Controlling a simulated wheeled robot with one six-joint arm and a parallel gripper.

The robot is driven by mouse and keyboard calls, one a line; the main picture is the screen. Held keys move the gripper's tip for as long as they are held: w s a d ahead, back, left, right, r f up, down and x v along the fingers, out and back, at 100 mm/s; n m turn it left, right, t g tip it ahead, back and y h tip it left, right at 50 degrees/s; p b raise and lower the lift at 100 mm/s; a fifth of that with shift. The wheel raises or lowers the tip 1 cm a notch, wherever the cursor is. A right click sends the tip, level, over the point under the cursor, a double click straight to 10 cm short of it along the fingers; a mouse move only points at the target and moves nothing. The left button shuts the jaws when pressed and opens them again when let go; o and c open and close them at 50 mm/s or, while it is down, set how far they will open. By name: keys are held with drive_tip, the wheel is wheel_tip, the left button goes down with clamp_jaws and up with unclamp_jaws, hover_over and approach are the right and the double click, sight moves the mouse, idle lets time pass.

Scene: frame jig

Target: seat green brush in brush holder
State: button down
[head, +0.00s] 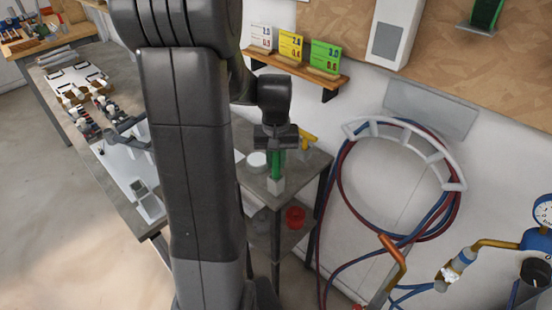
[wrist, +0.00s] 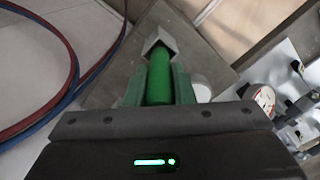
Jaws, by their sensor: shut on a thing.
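The green brush (head: 277,168) hangs upright below my gripper (head: 276,151) in the head view, over the small side table. My gripper is shut on it. In the wrist view the green brush (wrist: 159,77) shows as a green cylinder between the two fingers of my gripper (wrist: 158,88). The brush holder, a small pale grey block (head: 275,186), stands on the table right under the brush. In the wrist view the holder (wrist: 160,43) is at the far end of the brush. The brush's lower end meets or overlaps the holder's top; I cannot tell how deep it sits.
The small table (head: 306,171) also bears a white round item (head: 257,160) and a yellow item (head: 307,139) close behind my gripper. A red container (head: 295,217) is on its lower shelf. A hose coil (head: 345,180) hangs on the wall to the right. A long workbench (head: 120,75) is left.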

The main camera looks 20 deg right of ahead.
drive_tip(key=shift+f, duration=0.35)
drive_tip(key=c, duration=1.2)
unclamp_jaws()
drive_tip(key=shift+o, duration=0.2)
drive_tip(key=shift+r, duration=0.1)
wheel_tip(320, 180, up, 14)
drive_tip(key=shift+f+b, duration=0.15)
drive_tip(key=shift+b, duration=0.25)
drive_tip(key=shift+f, duration=0.1)
wheel_tip(320, 180, down, 14)
drive_tip(key=shift+r, duration=0.2)
drive_tip(key=shift+r+p, duration=0.1)
drive_tip(key=shift+p, duration=0.2)
